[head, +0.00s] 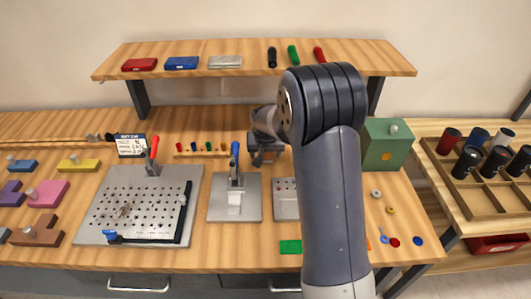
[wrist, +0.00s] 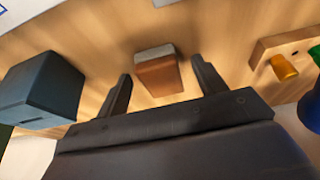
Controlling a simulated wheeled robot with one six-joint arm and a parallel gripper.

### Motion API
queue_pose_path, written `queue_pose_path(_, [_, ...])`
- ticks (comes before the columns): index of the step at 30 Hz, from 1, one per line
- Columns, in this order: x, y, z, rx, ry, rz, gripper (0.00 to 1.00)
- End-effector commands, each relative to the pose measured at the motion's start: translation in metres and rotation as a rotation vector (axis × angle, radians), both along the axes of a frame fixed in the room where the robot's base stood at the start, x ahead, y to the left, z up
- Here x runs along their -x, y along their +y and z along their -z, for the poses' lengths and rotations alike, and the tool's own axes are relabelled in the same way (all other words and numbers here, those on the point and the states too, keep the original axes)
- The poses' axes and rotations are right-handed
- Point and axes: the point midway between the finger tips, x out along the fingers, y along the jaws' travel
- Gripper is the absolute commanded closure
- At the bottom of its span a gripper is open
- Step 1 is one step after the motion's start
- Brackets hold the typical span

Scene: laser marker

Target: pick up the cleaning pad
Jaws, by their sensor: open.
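A small reddish-brown block with a paler top face (wrist: 157,72), which looks like the cleaning pad, lies on the wooden bench in the wrist view. My gripper (wrist: 161,74) is open, with one dark finger to the left of the block and one to the right. Bare wood shows between the block and each finger, so neither appears to touch it. In the head view my gripper (head: 264,156) is low over the back of the bench, under the shelf. The block cannot be made out there, behind my gripper and arm.
In the wrist view a dark box (wrist: 38,90) stands left of my gripper, and a wooden peg rack (wrist: 266,52) lies to the right. In the head view a clamp plate (head: 222,207) and a green box (head: 386,150) flank my arm. A flat green piece (head: 290,247) lies near the front edge.

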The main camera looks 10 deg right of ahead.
Motion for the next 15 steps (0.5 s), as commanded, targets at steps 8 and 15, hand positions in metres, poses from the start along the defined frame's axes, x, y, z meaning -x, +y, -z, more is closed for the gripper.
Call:
queue_pose_path(8, [-0.0015, -0.0003, 0.0037, 0.000, -0.001, 0.000, 0.34])
queue_pose_path(15, [-0.0013, -0.0003, 0.0037, 0.000, 0.000, 0.000, 0.52])
